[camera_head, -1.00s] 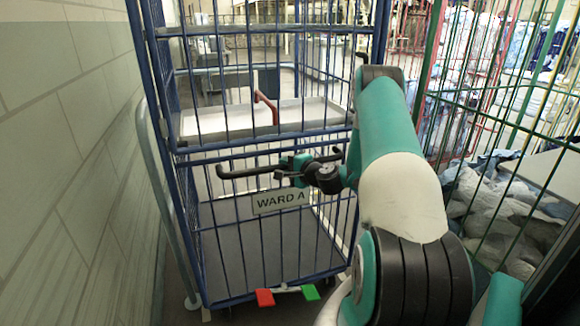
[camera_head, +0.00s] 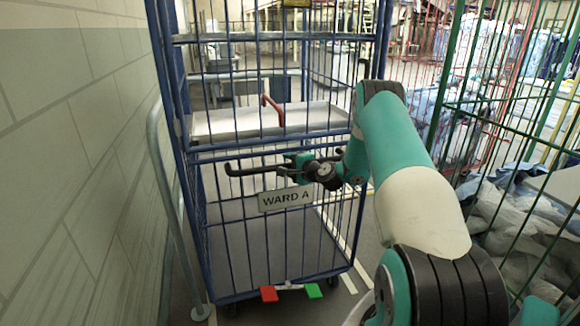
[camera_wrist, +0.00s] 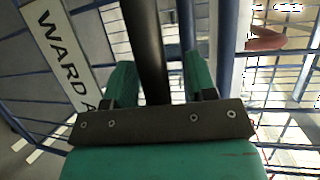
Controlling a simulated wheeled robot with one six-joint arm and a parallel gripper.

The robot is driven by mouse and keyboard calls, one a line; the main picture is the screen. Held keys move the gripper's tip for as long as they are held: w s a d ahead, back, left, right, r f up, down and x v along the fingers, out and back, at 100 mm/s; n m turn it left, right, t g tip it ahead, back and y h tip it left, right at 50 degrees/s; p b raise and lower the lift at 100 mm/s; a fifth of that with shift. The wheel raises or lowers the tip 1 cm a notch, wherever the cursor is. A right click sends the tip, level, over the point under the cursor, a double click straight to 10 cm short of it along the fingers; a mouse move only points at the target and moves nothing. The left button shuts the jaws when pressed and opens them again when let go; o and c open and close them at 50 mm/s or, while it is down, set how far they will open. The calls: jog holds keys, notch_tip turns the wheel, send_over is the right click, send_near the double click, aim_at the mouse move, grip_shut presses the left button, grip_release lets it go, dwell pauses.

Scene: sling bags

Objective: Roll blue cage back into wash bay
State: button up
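The blue cage (camera_head: 232,215) is a tall wire roll cage, upright ahead of me, with a "WARD A" sign (camera_head: 285,198) on its front. A black handle bar (camera_head: 250,171) crosses its front above the sign. My gripper (camera_head: 300,162) is at this bar. In the wrist view, the bar (camera_wrist: 146,45) passes between the two green fingers of my gripper (camera_wrist: 158,85), which look closed around it; a narrow gap shows on the right. Red and green pedals (camera_head: 268,294) sit at the cage's foot. I cannot make out the wash bay for certain.
A tiled wall (camera_head: 70,150) runs along the left, with a grey rail (camera_head: 165,190) close to the cage's left side. A green wire cage (camera_head: 490,120) holding grey laundry (camera_head: 510,215) stands close on the right. Pale floor lines (camera_head: 347,283) show beside the blue cage.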

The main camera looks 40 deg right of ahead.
jog(key=shift+s+d+f, duration=0.1)
jog(key=shift+s+d, duration=0.05)
jog(key=shift+s, duration=0.25)
jog(key=s+a+r+b, duration=0.1)
jog(key=s+r+b, duration=0.2)
jog(key=s, duration=1.3)
jog(key=shift+s+a, duration=0.15)
jog(key=shift+s, duration=0.1)
jog(key=shift+r, duration=0.1)
